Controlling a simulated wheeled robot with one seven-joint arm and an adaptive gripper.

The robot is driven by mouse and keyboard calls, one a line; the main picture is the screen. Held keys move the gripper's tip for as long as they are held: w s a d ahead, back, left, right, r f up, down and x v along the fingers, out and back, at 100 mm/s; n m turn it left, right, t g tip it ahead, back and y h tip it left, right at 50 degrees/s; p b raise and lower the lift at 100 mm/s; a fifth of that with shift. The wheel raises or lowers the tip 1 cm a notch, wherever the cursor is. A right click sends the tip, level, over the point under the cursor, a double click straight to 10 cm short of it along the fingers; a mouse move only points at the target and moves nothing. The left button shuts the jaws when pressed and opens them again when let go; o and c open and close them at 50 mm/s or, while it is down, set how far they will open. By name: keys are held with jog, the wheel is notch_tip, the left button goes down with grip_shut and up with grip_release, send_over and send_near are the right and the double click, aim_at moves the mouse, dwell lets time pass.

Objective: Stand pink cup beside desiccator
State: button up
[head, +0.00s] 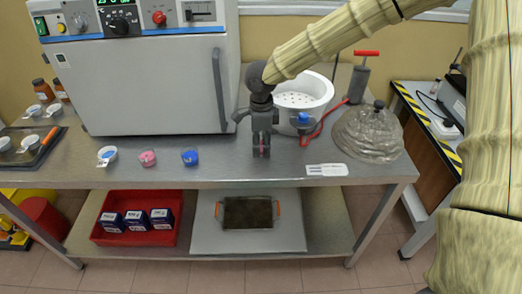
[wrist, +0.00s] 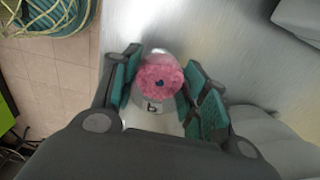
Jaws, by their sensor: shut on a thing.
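My gripper (head: 262,150) points down over the bench, in front of the desiccator. In the head view only a sliver of pink shows between the fingers. Whether the cup touches the bench is unclear. The desiccator (head: 313,88) is an open white bowl with a perforated plate, just behind and right of my gripper. Its grey dome lid (head: 370,135) lies to the right.
A white card (head: 327,170) lies right of my gripper. A red hose joins the pump (head: 359,82).

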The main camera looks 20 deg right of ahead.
aim_at(261, 151)
jog(key=shift+s+f, duration=0.1)
jog(key=shift+f, duration=1.45)
jog(key=shift+f, duration=0.1)
jog(key=o, duration=1)
jog(key=shift+o, duration=0.2)
notch_tip(261, 151, up, 12)
jog(key=shift+r, duration=0.1)
